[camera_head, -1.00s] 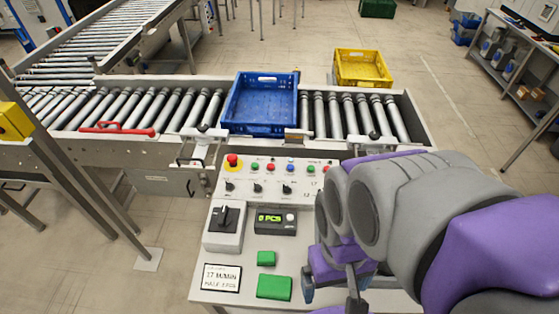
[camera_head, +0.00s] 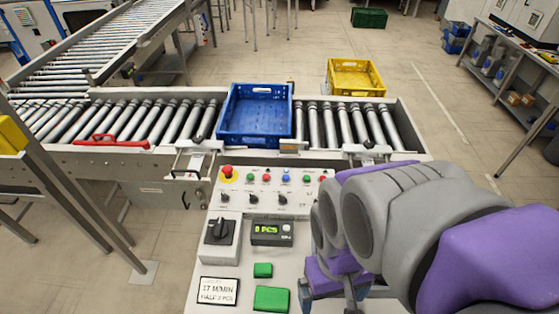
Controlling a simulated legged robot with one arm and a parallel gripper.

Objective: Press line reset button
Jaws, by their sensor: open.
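A white control panel (camera_head: 205,262) stands in front of the conveyor. Its top row holds a red mushroom button (camera_head: 227,172) on a yellow disc at the left, then small green, red and blue buttons, with a blue one (camera_head: 286,178) among them. Which one is the line reset button cannot be read. Black knobs (camera_head: 253,199) sit below the row. My gripper (camera_head: 330,298) is at the lower right, beside the panel's right part, partly hidden by my arm and cut by the frame edge. It holds nothing that I can see and touches no button that I can see.
A blue crate (camera_head: 288,125) sits on the roller conveyor (camera_head: 140,122) behind the panel. A grey rotary switch box (camera_head: 219,255), a counter display (camera_head: 271,233) and green blocks (camera_head: 272,299) are on the panel. A yellow crate (camera_head: 356,90) lies beyond the conveyor.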

